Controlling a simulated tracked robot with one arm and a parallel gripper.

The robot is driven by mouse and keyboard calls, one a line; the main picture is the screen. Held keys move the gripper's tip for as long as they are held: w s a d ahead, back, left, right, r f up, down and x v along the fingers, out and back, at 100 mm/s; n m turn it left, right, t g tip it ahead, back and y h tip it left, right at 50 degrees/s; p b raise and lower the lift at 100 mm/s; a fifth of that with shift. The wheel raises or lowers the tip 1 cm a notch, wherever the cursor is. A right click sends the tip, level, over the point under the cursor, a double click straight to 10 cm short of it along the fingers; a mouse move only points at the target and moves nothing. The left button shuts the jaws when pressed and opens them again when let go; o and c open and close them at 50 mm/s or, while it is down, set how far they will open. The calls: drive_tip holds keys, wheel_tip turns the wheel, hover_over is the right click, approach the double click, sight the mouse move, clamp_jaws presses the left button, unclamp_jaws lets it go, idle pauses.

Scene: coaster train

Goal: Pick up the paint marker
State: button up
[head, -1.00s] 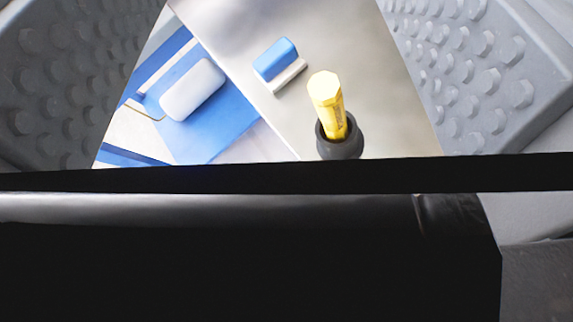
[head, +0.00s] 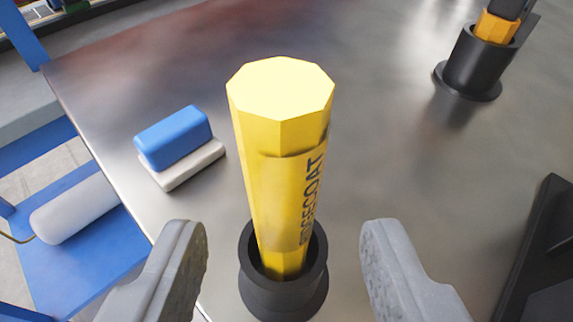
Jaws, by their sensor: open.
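The paint marker (head: 281,165) is a yellow faceted stick with dark lettering on its side. It stands nearly upright in a round black holder (head: 283,300) on a metal table. My gripper (head: 284,250) is open, with one grey finger on each side of the marker's lower part in the picture. Gaps show between the fingers and the marker, and nothing is held. The marker's lower end is hidden inside the holder.
A blue and white block (head: 178,148) lies on the metal table (head: 370,150) to the left. A black holder (head: 474,68) with an orange item stands at the back right. A dark object (head: 545,260) is at the right edge. The table's left edge shows.

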drive_tip(key=shift+b+x, duration=0.3)
drive_tip(key=shift+x, duration=2.7)
clamp_jaws()
